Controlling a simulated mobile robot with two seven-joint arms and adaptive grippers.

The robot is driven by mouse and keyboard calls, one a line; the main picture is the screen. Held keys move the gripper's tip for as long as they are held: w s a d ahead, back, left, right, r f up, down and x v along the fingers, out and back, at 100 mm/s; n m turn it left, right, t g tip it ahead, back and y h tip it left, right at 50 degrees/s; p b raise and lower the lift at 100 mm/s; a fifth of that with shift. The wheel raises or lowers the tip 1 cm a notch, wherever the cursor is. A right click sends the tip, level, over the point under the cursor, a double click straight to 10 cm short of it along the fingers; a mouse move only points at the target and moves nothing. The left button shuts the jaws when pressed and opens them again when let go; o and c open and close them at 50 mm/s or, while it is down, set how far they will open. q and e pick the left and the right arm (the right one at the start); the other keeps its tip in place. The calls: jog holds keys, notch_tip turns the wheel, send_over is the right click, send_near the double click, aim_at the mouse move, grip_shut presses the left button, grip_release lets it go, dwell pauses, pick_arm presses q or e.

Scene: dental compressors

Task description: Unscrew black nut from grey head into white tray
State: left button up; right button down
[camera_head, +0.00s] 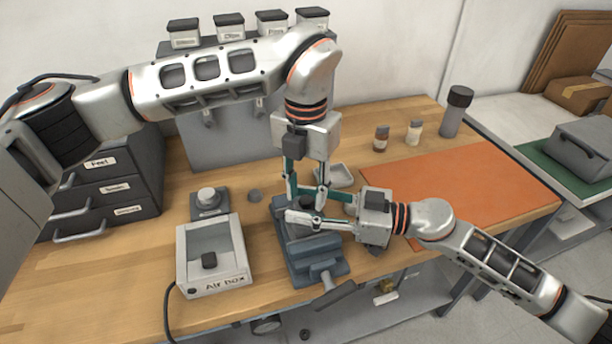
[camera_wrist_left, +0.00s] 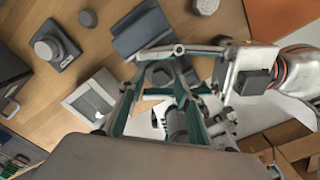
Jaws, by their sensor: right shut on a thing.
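A dark grey rounded part, which I take as the grey head (camera_head: 305,204), shows at the vise (camera_head: 318,258), partly covered by my fingers. My right gripper (camera_head: 308,212) comes in from the right, low over the vise, and is shut on this part. My left gripper (camera_head: 306,192) points down from above, its fingers apart on either side of the same spot. In the left wrist view its fingers also stand apart (camera_wrist_left: 158,105). The white tray (camera_head: 338,176) lies just behind the grippers.
The air box (camera_head: 213,256) and a dial block (camera_head: 209,203) stand left of the vise. A small grey puck (camera_head: 255,195) lies between. An orange mat (camera_head: 460,185) covers the right side. Two small bottles (camera_head: 381,138) and a dark-capped cylinder (camera_head: 456,112) stand behind.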

pick_arm(q)
jog(key=shift+f, duration=0.4)
grip_shut()
jog(key=shift+n, duration=1.4)
jog(key=shift+r, duration=0.3)
jog(key=shift+r, duration=0.85)
jog(key=shift+r, duration=0.1)
